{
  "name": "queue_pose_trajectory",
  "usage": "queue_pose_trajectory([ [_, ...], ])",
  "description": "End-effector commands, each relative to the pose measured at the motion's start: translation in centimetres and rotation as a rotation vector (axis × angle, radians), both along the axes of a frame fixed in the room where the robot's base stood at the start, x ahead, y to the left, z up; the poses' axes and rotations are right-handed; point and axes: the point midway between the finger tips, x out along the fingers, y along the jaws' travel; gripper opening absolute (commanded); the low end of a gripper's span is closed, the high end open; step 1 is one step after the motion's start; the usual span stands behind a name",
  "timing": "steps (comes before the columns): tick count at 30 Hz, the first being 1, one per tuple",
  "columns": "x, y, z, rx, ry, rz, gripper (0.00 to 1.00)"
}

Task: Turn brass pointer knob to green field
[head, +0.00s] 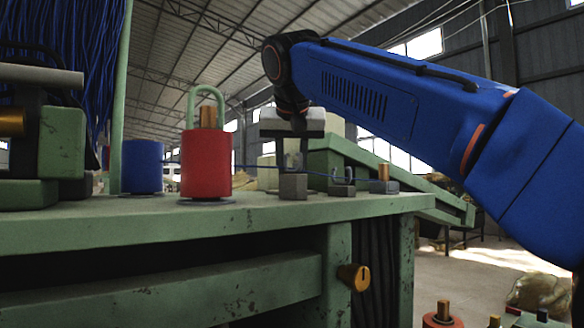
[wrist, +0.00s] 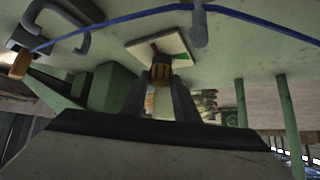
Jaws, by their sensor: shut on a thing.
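In the wrist view the brass pointer knob (wrist: 160,71) stands on a small cream plate (wrist: 172,43) with a green field (wrist: 183,53) to its right and a reddish-brown patch to its left. My gripper (wrist: 160,80) has its two dark fingers on either side of the knob, shut on it. I cannot tell exactly where the knob points. In the head view my gripper (head: 293,155) reaches down onto the green bench top, beside a grey block (head: 293,187); the knob between the fingers is hidden there.
A blue wire (wrist: 125,16) runs across the bench near the plate, past a grey hook (wrist: 65,38). A red cylinder (head: 206,165) and a blue cylinder (head: 142,166) stand left of my gripper. Another brass knob (head: 361,277) sticks out from the bench (head: 150,235) front.

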Motion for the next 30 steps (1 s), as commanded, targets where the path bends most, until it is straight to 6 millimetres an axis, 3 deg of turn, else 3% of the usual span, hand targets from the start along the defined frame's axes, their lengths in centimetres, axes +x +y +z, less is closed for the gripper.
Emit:
queue_pose_trajectory([
  [18, 0.21, 0.87, -0.05, 0.000, 0.000, -0.509, 0.05],
  [30, 0.29, 0.96, -0.01, 0.001, 0.001, -0.697, 0.05],
])
